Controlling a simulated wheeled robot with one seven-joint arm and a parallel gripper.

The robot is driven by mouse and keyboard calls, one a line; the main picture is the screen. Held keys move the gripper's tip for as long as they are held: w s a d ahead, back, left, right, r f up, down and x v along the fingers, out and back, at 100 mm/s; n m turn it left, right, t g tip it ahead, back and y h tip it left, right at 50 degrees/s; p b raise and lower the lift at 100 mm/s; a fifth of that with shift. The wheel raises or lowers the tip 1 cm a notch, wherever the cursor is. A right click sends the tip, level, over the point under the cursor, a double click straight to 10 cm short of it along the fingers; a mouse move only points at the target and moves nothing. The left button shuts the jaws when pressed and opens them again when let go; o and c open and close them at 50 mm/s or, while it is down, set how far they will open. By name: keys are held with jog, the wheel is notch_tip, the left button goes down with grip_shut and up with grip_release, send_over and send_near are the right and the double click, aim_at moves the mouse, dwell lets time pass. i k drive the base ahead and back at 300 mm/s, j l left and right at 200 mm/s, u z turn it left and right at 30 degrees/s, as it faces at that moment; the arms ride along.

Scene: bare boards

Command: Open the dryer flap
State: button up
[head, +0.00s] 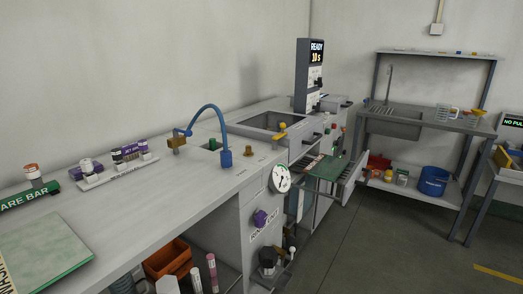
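No part labelled as a dryer shows, so I cannot tell for sure which part is the dryer flap. A grey machine at the end of the bench carries a tall control column (315,75) whose display reads "READY 10 s". A round white dial (280,178) and a purple knob (261,218) sit on the bench front nearer to me. My gripper is not in view.
The long bench (175,190) bears a blue hose (208,108), a sunken basin (277,121) and small bottles. An orange bin (168,258) stands underneath. A sink table (415,121) with a blue bucket (433,181) is at the right. The floor (375,245) between is clear.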

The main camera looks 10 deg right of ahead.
aim_at(331, 103)
jog(key=i+l+z, duration=0.2)
jog(key=i+z, duration=0.2)
jog(key=i, duration=0.15)
jog(key=i+z, duration=0.4)
jog(key=i, duration=0.2)
jog(key=i+j+z, duration=0.2)
jog(key=i+z, duration=0.15)
jog(key=i, duration=0.2)
jog(key=i+l+u, duration=0.25)
jog(key=i, duration=0.25)
jog(key=i+l+u, duration=0.1)
jog(key=i+u, duration=0.15)
jog(key=i, duration=0.3)
jog(key=i+l+u, duration=0.2)
jog(key=i, duration=0.25)
jog(key=i+l+u, duration=0.1)
jog(key=i, duration=0.2)
jog(key=i+l+u, duration=0.1)
jog(key=i+l, duration=0.1)
jog(key=i, duration=0.1)
